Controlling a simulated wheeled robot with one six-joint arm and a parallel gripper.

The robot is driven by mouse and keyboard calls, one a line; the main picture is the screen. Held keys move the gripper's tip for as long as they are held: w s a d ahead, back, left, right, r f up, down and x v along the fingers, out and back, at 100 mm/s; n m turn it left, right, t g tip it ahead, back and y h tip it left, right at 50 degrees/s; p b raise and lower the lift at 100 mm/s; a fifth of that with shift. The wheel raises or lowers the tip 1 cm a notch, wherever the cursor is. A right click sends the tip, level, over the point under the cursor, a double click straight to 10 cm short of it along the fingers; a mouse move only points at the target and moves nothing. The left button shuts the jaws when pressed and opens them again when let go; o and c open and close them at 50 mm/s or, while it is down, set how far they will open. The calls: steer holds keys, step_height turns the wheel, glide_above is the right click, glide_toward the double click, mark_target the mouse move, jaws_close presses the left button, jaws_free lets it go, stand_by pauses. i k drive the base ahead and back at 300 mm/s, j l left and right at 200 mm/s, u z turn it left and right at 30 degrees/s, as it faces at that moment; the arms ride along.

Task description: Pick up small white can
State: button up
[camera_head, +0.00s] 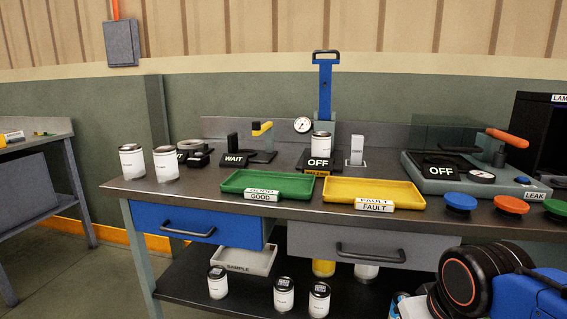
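Several white cans with dark rims are in view. Two stand upright at the left end of the workbench: one white can (131,162) and, to its right, another white can (165,164). A white can (321,141) stands at the blue press, behind the OFF sign. On the lower shelf stand a white can (218,284), a second (284,295) and a third (319,300). I cannot tell which one the task calls small. Part of my arm shows at the lower right, in front of the bench. My gripper's fingers are not in view.
A green GOOD tray (284,179) and a yellow FAULT tray (340,196) lie empty on the bench. The blue press (325,88) stands behind them. Blue (460,201), red (511,204) and green buttons line the right front. A SAMPLE tray (245,260) sits on the lower shelf.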

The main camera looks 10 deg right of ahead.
mark_target(321, 141)
steer(key=i+j, duration=0.15)
steer(key=j, duration=0.25)
steer(key=i+j, duration=0.2)
steer(key=j, duration=0.15)
steer(key=i+j, duration=0.15)
steer(key=j, duration=0.25)
steer(key=z, duration=0.05)
